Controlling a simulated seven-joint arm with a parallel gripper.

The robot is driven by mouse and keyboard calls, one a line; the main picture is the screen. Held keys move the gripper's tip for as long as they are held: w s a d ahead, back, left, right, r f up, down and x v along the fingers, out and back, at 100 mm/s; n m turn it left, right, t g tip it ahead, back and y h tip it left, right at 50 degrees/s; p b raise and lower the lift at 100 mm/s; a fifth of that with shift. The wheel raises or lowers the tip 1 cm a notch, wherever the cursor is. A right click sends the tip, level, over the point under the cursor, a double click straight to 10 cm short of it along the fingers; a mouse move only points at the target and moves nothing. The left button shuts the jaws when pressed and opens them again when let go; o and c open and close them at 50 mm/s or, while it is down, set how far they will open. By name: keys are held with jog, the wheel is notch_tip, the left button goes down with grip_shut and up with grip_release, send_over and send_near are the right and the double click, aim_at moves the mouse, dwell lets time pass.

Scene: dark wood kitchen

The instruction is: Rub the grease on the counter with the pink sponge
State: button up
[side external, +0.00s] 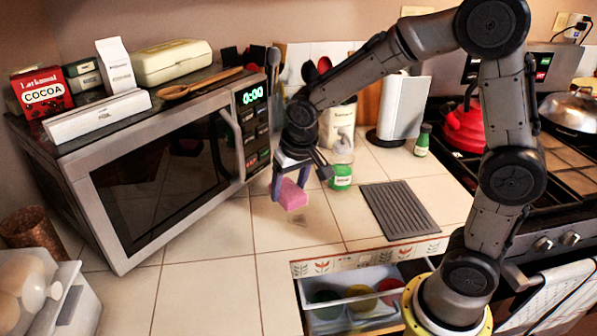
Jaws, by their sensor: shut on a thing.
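My gripper (290,184) points down over the tiled counter (215,268), right of the microwave. Its two bluish fingers are shut on a pink sponge (293,198). The sponge is at or just above the counter; I cannot tell whether it touches. A faint darker patch (299,219) lies on the tiles just below the sponge and could be the grease or a shadow. Any grease under the sponge is hidden.
A silver microwave (165,185) with boxes on top stands left. A green-labelled bottle (341,172) is close to my gripper's right. A grey ribbed mat (399,208) lies farther right. An open drawer (362,300) juts out in front. Counter tiles left of the drawer are clear.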

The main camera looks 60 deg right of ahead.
aim_at(286, 222)
jog(key=shift+f, duration=3.5)
jog(key=shift+s+d+f, duration=0.4)
jog(key=shift+s+d, duration=0.05)
jog(key=shift+d, duration=0.05)
jog(key=shift+s+d, duration=1)
jog(key=shift+w+a+r, duration=0.1)
jog(key=shift+w+a, duration=1.45)
jog(key=shift+a, duration=0.05)
jog(key=shift+s+d+r, duration=0.1)
jog(key=shift+r, duration=3.85)
jog(key=shift+s, duration=0.15)
